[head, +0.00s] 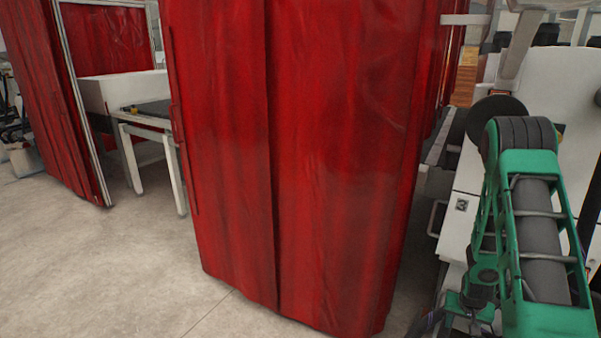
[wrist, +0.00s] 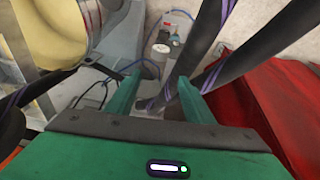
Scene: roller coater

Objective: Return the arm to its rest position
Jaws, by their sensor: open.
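My arm (head: 540,230), green with grey rubber-like parts, shows at the right of the head view, raised in front of a white machine. Behind the gap are a small grey cylinder (wrist: 160,53) and blue cables. Dark hoses cross close by the right finger, and I cannot tell whether they touch it.
A tall red curtain (head: 320,150) fills the middle of the head view, close to my arm's left. The white machine (head: 570,100) stands behind the arm. A white-legged table (head: 150,125) is farther left. Bare concrete floor (head: 110,255) is clear at the lower left.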

